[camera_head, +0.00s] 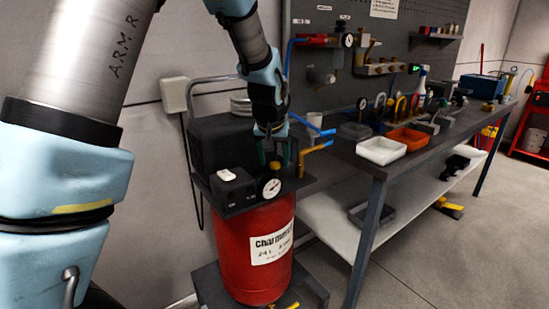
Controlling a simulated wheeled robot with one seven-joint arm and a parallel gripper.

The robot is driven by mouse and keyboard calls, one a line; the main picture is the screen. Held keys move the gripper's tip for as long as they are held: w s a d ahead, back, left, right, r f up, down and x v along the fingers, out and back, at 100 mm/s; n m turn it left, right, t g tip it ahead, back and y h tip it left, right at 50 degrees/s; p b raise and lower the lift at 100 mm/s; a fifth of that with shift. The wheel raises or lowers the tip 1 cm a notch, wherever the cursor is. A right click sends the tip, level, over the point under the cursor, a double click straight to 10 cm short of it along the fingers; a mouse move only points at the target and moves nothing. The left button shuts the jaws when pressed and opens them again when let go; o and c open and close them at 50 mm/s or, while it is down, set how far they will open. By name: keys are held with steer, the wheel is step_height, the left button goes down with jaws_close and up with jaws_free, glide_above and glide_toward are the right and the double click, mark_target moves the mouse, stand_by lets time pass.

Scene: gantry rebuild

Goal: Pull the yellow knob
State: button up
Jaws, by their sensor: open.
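A red compressor tank (247,245) with a dark top housing stands left of the workbench. A yellow-orange bent fitting (301,163) rises at the right of its top, with an arm reaching right; I cannot tell whether this is the yellow knob. Another small yellow part (291,306) shows low by the tank's foot, cut by the frame edge. My gripper (275,161) points down over the compressor top, behind the round gauge (271,187) and left of the yellow-orange fitting. It is open, and I see nothing held. What lies right between its fingers is too small to tell.
A blue tube (312,125) passes close to the right of my gripper. The workbench (372,168) on the right carries a white bin (381,151), an orange bin (409,138) and several tools. A pegboard stands behind. The floor at the right is mostly clear.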

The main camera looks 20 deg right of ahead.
steer(key=shift+w+d+f, duration=0.1)
steer(key=shift+f, duration=0.3)
jaws_close()
stand_by(0.4)
stand_by(0.8)
